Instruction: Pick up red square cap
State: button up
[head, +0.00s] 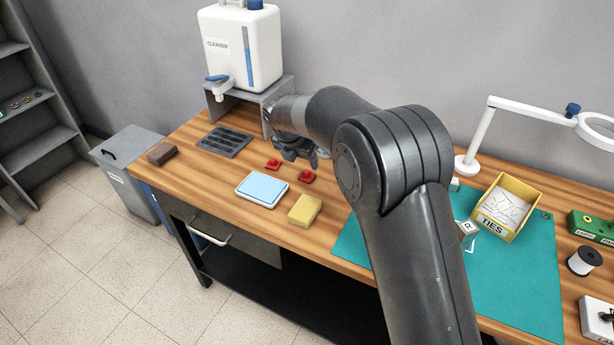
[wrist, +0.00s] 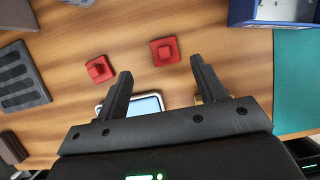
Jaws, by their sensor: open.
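Two small red caps with square bases and raised knobs lie on the wooden bench. The left cap (head: 273,163) also shows in the wrist view (wrist: 98,69), left of the left finger. The right cap (head: 306,177) shows in the wrist view (wrist: 165,50), beyond and between the open fingertips. The knob shapes are too small to compare surely. My gripper (head: 298,152) is above the bench near the caps. In the wrist view my gripper (wrist: 161,70) is open, with nothing between its fingers.
A white device with a blue top (head: 262,189) and a yellow block (head: 305,210) lie near the caps. A slotted grey tray (head: 224,142) is at left, below the cleaner jug (head: 242,50) on its stand. A teal mat (head: 353,245) lies at right.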

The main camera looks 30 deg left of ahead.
aim_at(307, 172)
jog(key=x, duration=0.6)
jog(key=shift+s+d+f, duration=0.1)
jog(key=shift+d+f, duration=0.15)
jog(key=shift+d, duration=0.05)
jog(key=c, duration=1)
